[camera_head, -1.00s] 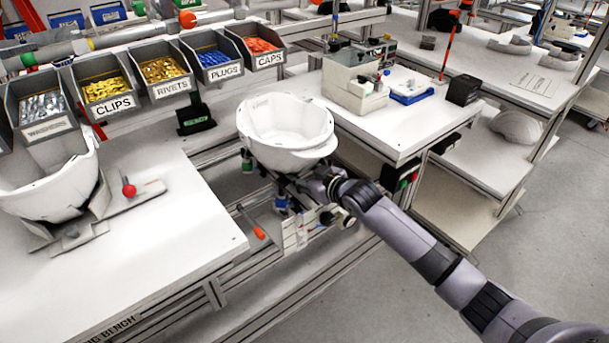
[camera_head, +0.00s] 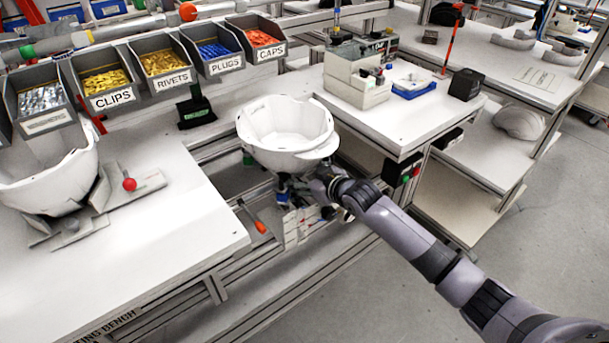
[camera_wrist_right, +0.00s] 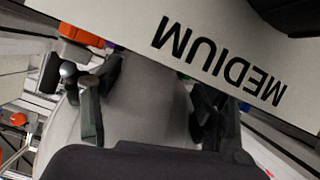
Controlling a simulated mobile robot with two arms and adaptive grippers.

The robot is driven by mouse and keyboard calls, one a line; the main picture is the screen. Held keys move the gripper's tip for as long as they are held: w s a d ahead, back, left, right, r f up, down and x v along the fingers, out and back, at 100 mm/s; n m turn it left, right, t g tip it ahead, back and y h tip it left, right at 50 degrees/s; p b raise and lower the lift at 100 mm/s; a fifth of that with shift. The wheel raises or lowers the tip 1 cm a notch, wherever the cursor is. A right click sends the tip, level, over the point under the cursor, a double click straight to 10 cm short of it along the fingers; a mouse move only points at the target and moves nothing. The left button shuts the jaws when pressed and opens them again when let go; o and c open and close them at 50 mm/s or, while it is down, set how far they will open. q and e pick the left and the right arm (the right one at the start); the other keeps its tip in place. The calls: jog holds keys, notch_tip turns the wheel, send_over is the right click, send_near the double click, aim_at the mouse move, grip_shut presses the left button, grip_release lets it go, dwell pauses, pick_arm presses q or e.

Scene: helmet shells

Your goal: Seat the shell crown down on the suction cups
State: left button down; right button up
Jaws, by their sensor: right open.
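A white helmet shell (camera_head: 287,140) sits crown down, open side up, over a fixture (camera_head: 298,222) at the gap between the benches. The suction cups are hidden beneath it. My right gripper (camera_head: 328,186) is at the shell's lower right side, below its rim; in the head view its fingers are hard to make out. In the right wrist view its fingers (camera_wrist_right: 148,108) stand apart, with a smooth grey surface between them. I cannot tell whether they touch it. My left gripper is out of view.
Another white shell (camera_head: 48,180) rests on a stand at the left bench (camera_head: 150,240). Labelled bins (camera_head: 165,68) line the back. A machine (camera_head: 357,75) and a blue tray (camera_head: 413,88) stand on the right bench. A panel marked MEDIUM (camera_wrist_right: 222,62) crosses the right wrist view.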

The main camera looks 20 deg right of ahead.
jog(key=v, duration=1.2)
jog(key=shift+s, duration=0.1)
jog(key=shift+f, duration=0.1)
